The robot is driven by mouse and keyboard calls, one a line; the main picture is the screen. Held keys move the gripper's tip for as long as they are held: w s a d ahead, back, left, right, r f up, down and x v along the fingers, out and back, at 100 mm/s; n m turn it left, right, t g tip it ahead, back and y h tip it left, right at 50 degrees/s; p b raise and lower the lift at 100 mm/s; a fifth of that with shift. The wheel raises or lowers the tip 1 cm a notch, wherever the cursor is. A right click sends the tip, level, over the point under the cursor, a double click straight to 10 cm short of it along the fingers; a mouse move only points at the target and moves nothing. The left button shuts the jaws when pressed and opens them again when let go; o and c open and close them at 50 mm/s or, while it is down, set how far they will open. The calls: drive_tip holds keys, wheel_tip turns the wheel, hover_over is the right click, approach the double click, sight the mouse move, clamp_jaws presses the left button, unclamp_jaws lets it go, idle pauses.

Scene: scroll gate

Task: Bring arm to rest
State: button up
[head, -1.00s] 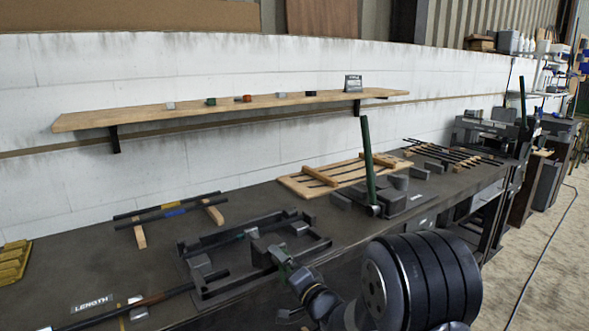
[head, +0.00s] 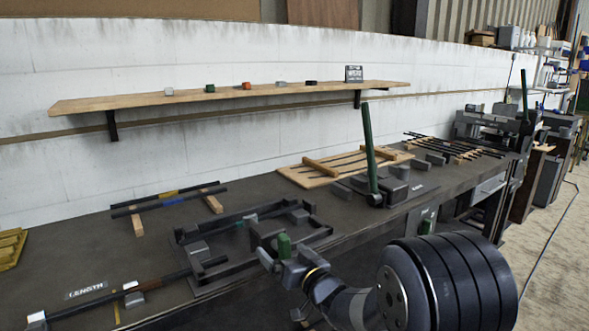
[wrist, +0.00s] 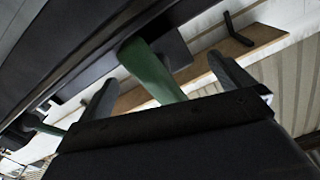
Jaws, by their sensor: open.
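My arm reaches in from the lower right of the head view. My gripper (head: 268,258) is at the front edge of the bench, by a dark rectangular frame (head: 215,283). A short green piece (head: 284,245) shows right beside it. In the wrist view my gripper (wrist: 162,68) is open, with its two grey fingers spread. A green bar (wrist: 150,72) shows between the fingers from this viewpoint; I cannot tell if they touch it. Its far end meets a dark block.
A tall green lever (head: 369,150) stands on the bench to the right. A wooden rack (head: 320,170) lies behind it. A wall shelf (head: 130,102) holds several small blocks. A bar lies by the LENGTH label (head: 86,290) at the left. Floor shows at the far right.

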drive_tip(key=n+b, duration=0.2)
drive_tip(key=n, duration=0.2)
drive_tip(key=shift+f+n, duration=0.15)
drive_tip(key=shift+n, duration=0.15)
drive_tip(key=n+b, duration=0.1)
drive_tip(key=n, duration=0.2)
drive_tip(key=shift+n+b, duration=0.3)
drive_tip(key=shift+b, duration=0.1)
